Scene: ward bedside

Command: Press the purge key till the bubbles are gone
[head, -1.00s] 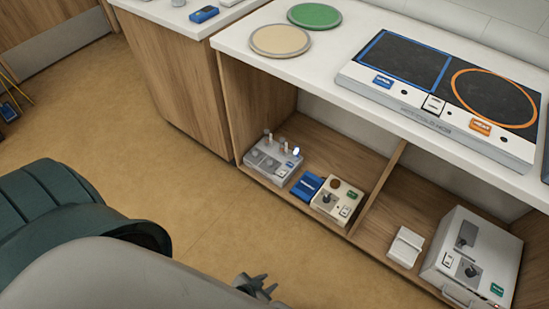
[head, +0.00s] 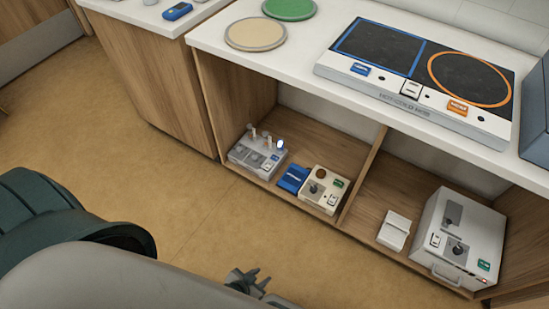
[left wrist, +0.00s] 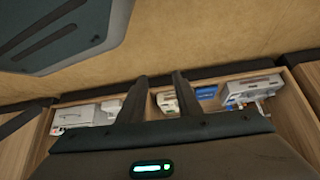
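No key marked purge and no bubbles can be made out at this size. Candidate devices stand on the low shelf: a grey unit (head: 256,158) with upright vials and a lit tip, a cream box (head: 323,188) with a dark knob, and a white box (head: 459,239) with a dark window, a knob and a green label. In the left wrist view the grey unit (left wrist: 250,88), cream box (left wrist: 166,102) and white box (left wrist: 72,119) show beyond the fingers. My left gripper (head: 250,279) is open and empty, in front of the shelf, apart from the devices. My right gripper is out of view.
A blue item (head: 293,179) lies between the grey unit and cream box. A small white box (head: 394,231) stands left of the white box. A divider (head: 361,178) splits the shelf. The counter above holds a two-zone panel (head: 415,110) and two discs. The floor (head: 170,205) before the shelf is clear.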

